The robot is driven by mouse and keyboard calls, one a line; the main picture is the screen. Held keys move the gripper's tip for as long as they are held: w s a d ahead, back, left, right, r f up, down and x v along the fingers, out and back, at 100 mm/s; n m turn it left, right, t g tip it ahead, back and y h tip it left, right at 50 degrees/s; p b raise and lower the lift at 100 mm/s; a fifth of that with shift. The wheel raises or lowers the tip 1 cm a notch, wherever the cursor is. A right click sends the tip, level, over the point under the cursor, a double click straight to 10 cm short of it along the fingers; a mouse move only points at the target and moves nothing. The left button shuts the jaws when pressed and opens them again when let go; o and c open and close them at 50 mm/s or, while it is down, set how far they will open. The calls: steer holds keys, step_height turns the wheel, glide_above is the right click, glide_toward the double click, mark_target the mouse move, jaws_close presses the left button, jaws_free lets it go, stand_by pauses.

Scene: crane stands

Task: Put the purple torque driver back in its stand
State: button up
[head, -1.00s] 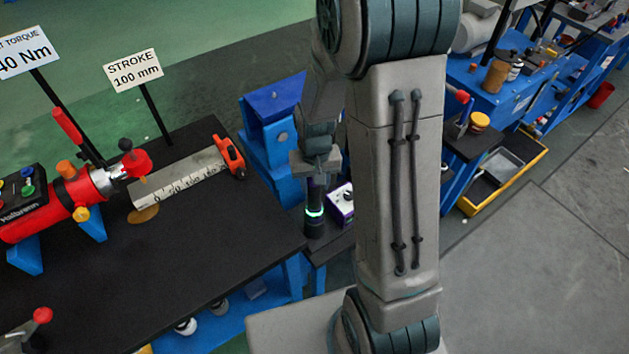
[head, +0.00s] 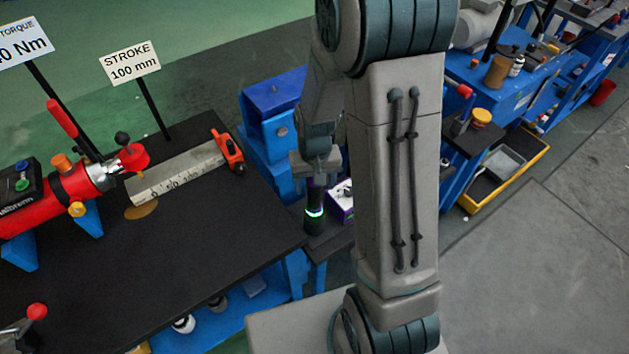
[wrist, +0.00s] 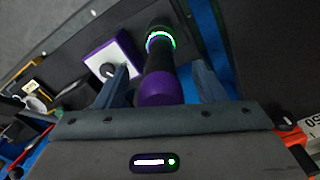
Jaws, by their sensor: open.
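The purple torque driver (wrist: 160,88) stands upright in both views. The wrist view shows its rounded purple end nearest the camera and a dark body beyond. Its lower end meets a black, cup-like stand (head: 314,225) with a glowing green-white ring, which also shows in the wrist view (wrist: 160,41). I cannot tell how deep it sits. My gripper (wrist: 160,68) is open, one finger on each side of the driver's upper part, with gaps visible. In the head view my gripper (head: 315,172) is above the stand, partly hidden by my arm.
A purple-and-white box with a knob (wrist: 112,62) stands close beside the driver on a small dark table. A larger black bench (head: 190,245) with a red tool (head: 75,195) and a ruler block (head: 175,172) is at left. A blue machine (head: 270,120) stands behind.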

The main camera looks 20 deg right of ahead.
steer(key=shift+r, duration=0.15)
steer(key=shift+r+p, duration=1.9)
steer(key=shift+r, duration=0.55)
step_height(320, 180, up, 14)
steer(key=s+r+n+t, duration=0.1)
steer(key=s+r+t, duration=0.2)
steer(key=s, duration=1)
steer(key=shift+s+r, duration=0.3)
steer(key=shift+r, duration=0.1)
